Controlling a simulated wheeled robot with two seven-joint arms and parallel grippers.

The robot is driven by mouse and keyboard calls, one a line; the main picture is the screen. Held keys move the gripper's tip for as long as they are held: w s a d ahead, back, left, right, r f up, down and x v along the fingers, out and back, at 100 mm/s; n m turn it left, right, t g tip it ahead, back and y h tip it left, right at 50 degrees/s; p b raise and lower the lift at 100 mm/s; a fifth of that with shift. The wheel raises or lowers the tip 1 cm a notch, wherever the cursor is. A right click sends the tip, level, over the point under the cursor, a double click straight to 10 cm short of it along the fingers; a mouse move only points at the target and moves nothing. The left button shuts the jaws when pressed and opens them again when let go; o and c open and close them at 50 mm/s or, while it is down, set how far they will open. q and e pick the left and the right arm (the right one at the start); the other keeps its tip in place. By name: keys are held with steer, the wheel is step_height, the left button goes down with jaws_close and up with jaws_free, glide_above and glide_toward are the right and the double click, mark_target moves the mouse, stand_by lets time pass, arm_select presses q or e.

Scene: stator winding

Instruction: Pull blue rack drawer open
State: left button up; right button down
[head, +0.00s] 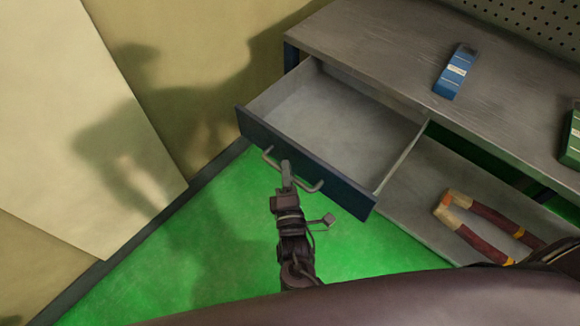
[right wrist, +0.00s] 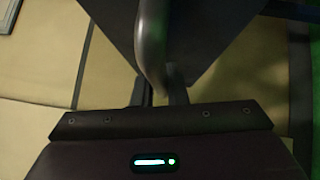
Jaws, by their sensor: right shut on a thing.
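The blue rack drawer (head: 330,172) is pulled out from under the grey worktop, and its pale interior is empty. Its front carries a grey bar handle (head: 312,186). My right gripper (head: 287,172) is shut on the handle near its middle, reaching up from below in the head view. In the right wrist view the handle (right wrist: 152,40) runs down between the fingers of my right gripper (right wrist: 160,92), in front of the dark drawer front (right wrist: 215,30). My left gripper is not in view.
The grey worktop (head: 385,45) holds a blue box-like item (head: 456,72) and a green item (head: 572,140) at the right edge. A tool with maroon handles (head: 490,215) lies on the lower shelf (head: 425,205). Green floor (head: 180,265) is clear in front of the drawer; a wall stands left.

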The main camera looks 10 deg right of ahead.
steer(key=c, duration=1.5)
jaws_free()
steer(key=shift+o, duration=0.2)
steer(key=shift+s, duration=0.1)
steer(key=s+f, duration=0.1)
steer(key=s, duration=0.6)
steer(key=shift+s+a+b, duration=0.25)
steer(key=shift+a+b, duration=0.05)
steer(key=shift+a, duration=0.1)
steer(key=s+d+f+m+g+y+p, duration=0.1)
steer(key=s+d+f+m+g, duration=0.25)
steer(key=f, duration=0.95)
steer(key=s+d+f+m+g+y, duration=0.2)
steer(key=s+f+g, duration=0.25)
steer(key=f, duration=0.85)
steer(key=s+d+f+m+g, duration=0.5)
steer(key=s+f, duration=0.2)
steer(key=s, duration=0.3)
steer(key=s+d+f+m+g+h, duration=0.1)
steer(key=s+d+f+m+g, duration=0.4)
steer(key=s, duration=0.5)
step_height(320, 180, down, 2)
steer(key=shift+s+d+f+p, duration=0.2)
steer(key=shift+s+f+p, duration=0.05)
steer(key=shift+s+p, duration=0.1)
